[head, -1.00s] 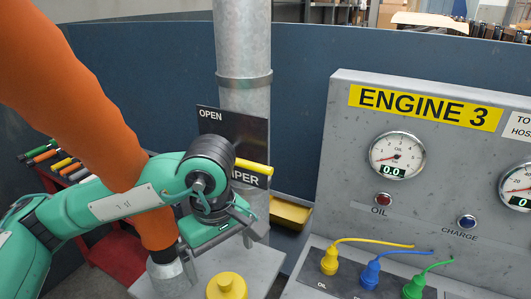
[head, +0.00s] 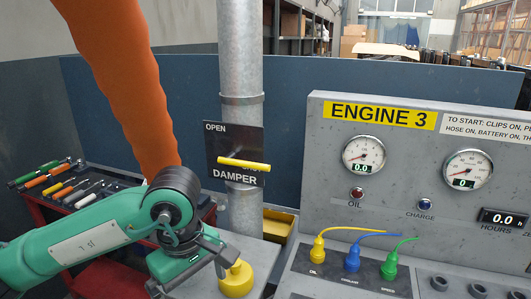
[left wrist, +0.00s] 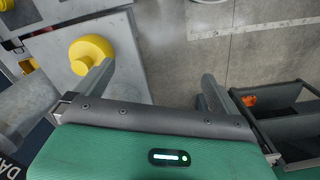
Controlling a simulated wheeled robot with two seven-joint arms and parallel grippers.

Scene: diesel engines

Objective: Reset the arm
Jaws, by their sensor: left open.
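My left arm, green with dark joints, comes in from the left in the head view. My left gripper (head: 190,278) is low in the picture, in front of the yellow knob (head: 237,280) and below the damper lever. My right gripper is not in view.
An orange hose (head: 125,90) hangs behind the arm. The Engine 3 panel (head: 330,180), with gauges and yellow, blue and green plugs, stands at right. A red tool cart (head: 95,215) is at left. A grey pipe (head: 240,60) rises behind the knob.

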